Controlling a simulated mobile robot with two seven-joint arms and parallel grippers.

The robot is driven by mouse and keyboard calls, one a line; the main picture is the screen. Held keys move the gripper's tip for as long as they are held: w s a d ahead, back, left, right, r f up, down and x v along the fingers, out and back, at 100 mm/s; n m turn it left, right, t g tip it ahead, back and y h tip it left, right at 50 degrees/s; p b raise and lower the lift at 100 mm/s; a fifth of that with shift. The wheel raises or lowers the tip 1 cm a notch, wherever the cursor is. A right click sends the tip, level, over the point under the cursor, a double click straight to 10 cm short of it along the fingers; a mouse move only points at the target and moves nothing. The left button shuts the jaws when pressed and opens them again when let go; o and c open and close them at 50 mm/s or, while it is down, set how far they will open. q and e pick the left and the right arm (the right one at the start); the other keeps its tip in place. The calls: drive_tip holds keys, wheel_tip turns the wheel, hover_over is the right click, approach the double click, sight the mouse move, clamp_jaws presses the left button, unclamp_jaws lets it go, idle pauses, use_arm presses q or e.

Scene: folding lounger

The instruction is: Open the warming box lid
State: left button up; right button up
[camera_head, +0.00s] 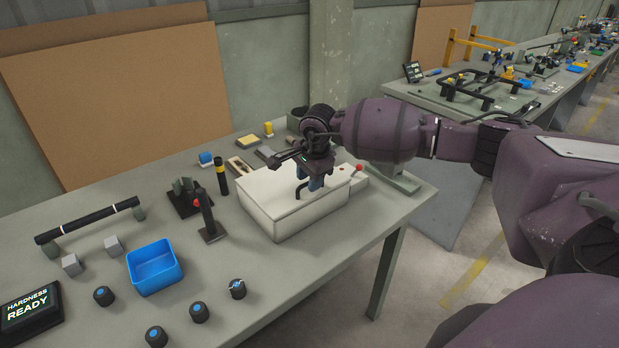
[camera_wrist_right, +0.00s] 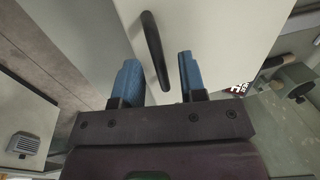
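The warming box (camera_head: 285,208) is a white, low box on the grey-green table, with its flat white lid (camera_head: 268,187) down. A black bar handle (camera_head: 299,188) stands on the lid; the handle also shows in the right wrist view (camera_wrist_right: 155,50). My right gripper (camera_head: 309,184) is above the lid at the handle. In the right wrist view its two blue fingers (camera_wrist_right: 160,80) are apart, with the handle's near end between them and a gap on both sides. My left gripper is not in view.
A display reading "HARDNESS READY" (camera_head: 28,311) lies front left.

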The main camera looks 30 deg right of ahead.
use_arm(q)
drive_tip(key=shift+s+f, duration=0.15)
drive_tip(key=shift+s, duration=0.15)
use_arm(e)
clamp_jaws()
drive_tip(key=shift+w+r, duration=0.1)
